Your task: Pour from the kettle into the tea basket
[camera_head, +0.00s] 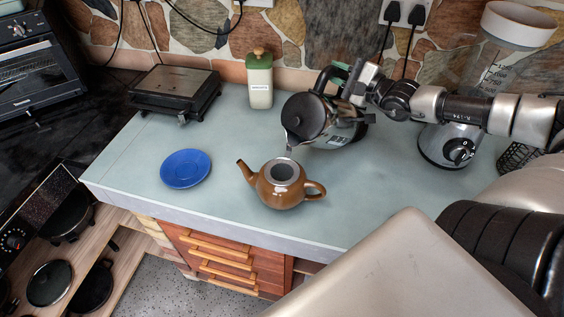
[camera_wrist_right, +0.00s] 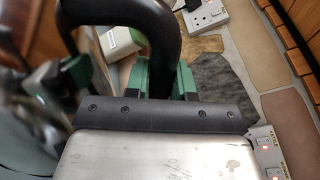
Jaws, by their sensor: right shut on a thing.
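The kettle (camera_head: 306,116), steel with a black lid and black handle, is held tilted above the counter, its spout end low and toward the teapot. My right gripper (camera_head: 343,78) is shut on the kettle's handle; the black handle loop (camera_wrist_right: 166,35) passes between its green fingers in the right wrist view. The brown teapot (camera_head: 279,192) stands upright on the counter below, without a lid. The tea basket (camera_head: 283,172) shows as a grey ring with a dark inside in the teapot's mouth. The spout tip is just above its far rim. I cannot make out any stream. My left gripper is not in view.
A blue saucer (camera_head: 185,169) lies left of the teapot. A green-and-cream bottle (camera_head: 260,82) and a press grill (camera_head: 176,90) stand at the back. A blender (camera_head: 450,143) stands at the right. The counter's front edge runs close below the teapot.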

